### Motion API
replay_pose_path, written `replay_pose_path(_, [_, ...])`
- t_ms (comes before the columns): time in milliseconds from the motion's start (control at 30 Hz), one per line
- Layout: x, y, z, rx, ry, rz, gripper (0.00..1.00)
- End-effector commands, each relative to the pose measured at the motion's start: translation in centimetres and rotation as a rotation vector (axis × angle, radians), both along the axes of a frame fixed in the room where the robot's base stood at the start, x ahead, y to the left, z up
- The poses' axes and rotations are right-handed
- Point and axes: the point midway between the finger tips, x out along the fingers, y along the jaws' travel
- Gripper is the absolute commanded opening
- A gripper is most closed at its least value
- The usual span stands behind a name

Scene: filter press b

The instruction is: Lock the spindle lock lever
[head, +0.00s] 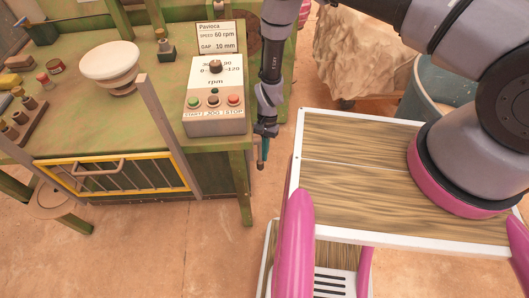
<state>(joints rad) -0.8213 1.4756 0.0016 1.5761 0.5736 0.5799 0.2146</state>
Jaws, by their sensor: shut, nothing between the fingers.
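I cannot make out the spindle lock lever for certain. It may be hidden behind my arm or too small to tell. My gripper (265,133) points down just past the right side of the green bench (120,135), right of the grey control box (214,125). Its fingers look shut and empty. A narrow teal piece (264,151) shows just below it; whether the two touch cannot be told.
The control box carries a dark knob (215,66) and several buttons, with a white sign (216,37) behind. A yellow-framed guard (115,172) runs along the bench front. A white bowl (109,61) stands on the bench. Right of it are a pale sack (358,50) and a teal bin (425,95).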

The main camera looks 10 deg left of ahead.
Motion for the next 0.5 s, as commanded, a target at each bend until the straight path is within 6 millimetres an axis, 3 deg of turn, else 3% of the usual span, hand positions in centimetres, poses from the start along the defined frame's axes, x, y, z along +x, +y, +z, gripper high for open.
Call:
replay_pose_path(167, [-0.4,-0.1,-0.1,-0.010,0.052,-0.001,0.00])
replay_pose_path(500, [-2.2,-0.4,-0.3,-0.071,0.326,0.000,0.00])
